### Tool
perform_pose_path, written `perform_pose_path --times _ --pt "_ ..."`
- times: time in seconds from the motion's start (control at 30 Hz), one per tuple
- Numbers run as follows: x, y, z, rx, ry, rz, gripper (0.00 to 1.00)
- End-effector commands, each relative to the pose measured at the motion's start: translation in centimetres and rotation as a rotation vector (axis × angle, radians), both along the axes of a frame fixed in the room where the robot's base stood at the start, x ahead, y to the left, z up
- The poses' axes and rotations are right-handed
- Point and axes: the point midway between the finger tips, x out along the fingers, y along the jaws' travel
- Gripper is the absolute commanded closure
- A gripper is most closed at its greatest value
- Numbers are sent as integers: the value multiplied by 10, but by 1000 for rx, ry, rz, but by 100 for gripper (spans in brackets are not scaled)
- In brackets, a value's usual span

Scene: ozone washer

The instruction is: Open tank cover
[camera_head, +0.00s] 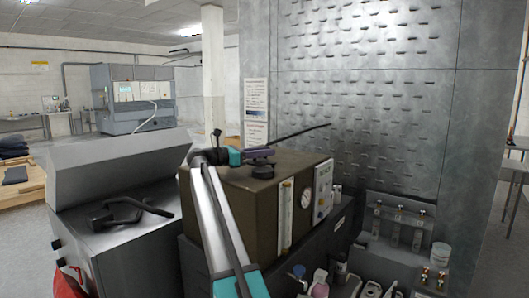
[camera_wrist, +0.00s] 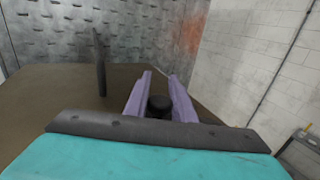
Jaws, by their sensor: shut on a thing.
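A brown box-shaped tank (camera_head: 245,205) stands at the middle of the head view, with a flat brown top. I cannot make out a seam between its top, likely the tank cover, and its body. A black round knob (camera_head: 262,171) sits on that top. My gripper (camera_head: 268,153) is at the knob, over the tank top. In the wrist view the purple fingers of my gripper (camera_wrist: 161,78) stand on either side of the black knob (camera_wrist: 159,106), closed in on it. The brown top (camera_wrist: 60,95) looks level around it. The exact finger contact is partly hidden.
A dark rod (camera_head: 303,131) rises behind the knob, and a dark upright piece (camera_wrist: 100,62) stands left of the fingers. A grey metal wall (camera_head: 370,90) is close behind. A steel cabinet (camera_head: 115,170) stands left. A rack with bottles (camera_head: 398,225) stands right.

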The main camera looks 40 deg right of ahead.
Motion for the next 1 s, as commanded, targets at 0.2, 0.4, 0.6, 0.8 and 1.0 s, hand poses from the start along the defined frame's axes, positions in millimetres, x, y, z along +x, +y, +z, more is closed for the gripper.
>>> perform_pose_path --times 0.2,0.4,0.6,0.8,1.0 --pt "0 1 1 -1 0 1 100" --pt "1 2 0 -1 0 3 60" --pt "1 3 0 -1 0 3 60" --pt "1 2 4 -1 -1 3 60" --pt "2 2 17 -1 -2 3 60"
